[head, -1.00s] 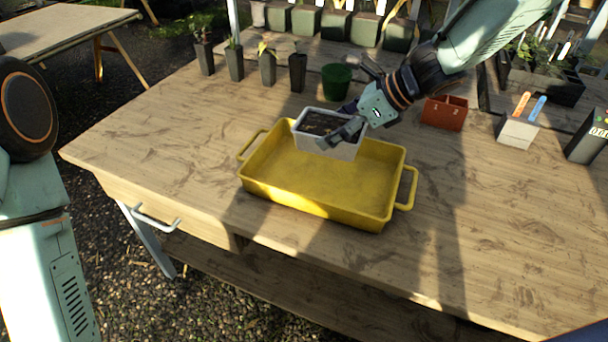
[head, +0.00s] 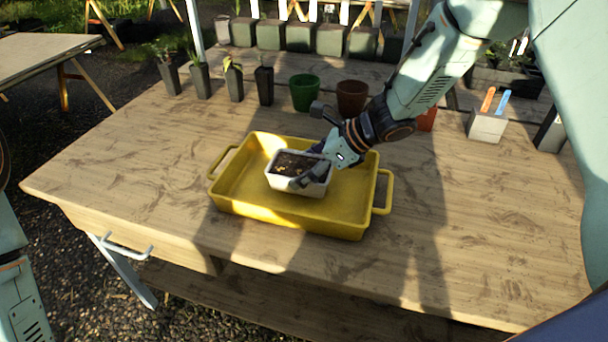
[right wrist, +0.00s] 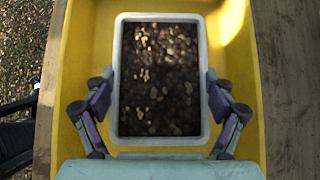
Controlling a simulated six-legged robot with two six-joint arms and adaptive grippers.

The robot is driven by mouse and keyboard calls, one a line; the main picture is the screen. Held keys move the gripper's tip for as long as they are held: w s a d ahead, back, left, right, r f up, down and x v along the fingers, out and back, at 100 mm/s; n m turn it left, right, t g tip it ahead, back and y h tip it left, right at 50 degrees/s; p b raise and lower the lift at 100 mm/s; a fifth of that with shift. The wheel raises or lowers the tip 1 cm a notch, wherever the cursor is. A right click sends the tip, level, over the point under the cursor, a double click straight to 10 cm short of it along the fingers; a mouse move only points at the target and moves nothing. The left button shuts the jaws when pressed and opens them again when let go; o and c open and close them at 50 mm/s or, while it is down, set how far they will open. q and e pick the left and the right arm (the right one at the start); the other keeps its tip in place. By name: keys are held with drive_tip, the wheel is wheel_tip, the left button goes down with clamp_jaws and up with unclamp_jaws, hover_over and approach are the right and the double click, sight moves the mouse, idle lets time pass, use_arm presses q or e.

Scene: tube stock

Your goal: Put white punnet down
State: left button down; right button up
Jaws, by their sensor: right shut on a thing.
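The white punnet (head: 296,188) is filled with dark soil and is upright inside the outline of the yellow tray (head: 285,217), left of its middle. I cannot tell whether its base touches the tray floor. My right gripper (head: 308,166) is shut on the punnet, reaching in from the upper right. In the right wrist view, its fingers (right wrist: 160,97) press on the two long sides of the punnet (right wrist: 160,142), with the yellow tray around it. My left gripper is out of view; only part of my left arm shows at the left edge.
The tray stands on a wooden bench (head: 130,150). Behind it are a green pot (head: 304,92), a brown pot (head: 351,97) and several dark seedling pots. A grey block with orange and blue labels (head: 486,126) stands to the right. The tray's right side is bare.

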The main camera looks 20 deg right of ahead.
drive_tip(key=shift+a+f, duration=0.45)
drive_tip(key=shift+f, duration=0.4)
drive_tip(key=shift+w+d+f, duration=0.15)
drive_tip(key=shift+w+d, duration=0.05)
drive_tip(key=shift+d, duration=0.15)
drive_tip(key=o, duration=0.9)
drive_tip(key=shift+d, duration=0.15)
drive_tip(key=shift+o, duration=0.8)
drive_tip(key=shift+s, duration=0.15)
drive_tip(key=shift+o, duration=0.7)
drive_tip(key=shift+a, duration=0.4)
drive_tip(key=shift+d, duration=0.25)
drive_tip(key=p+v, duration=0.4)
drive_tip(key=v, duration=0.8)
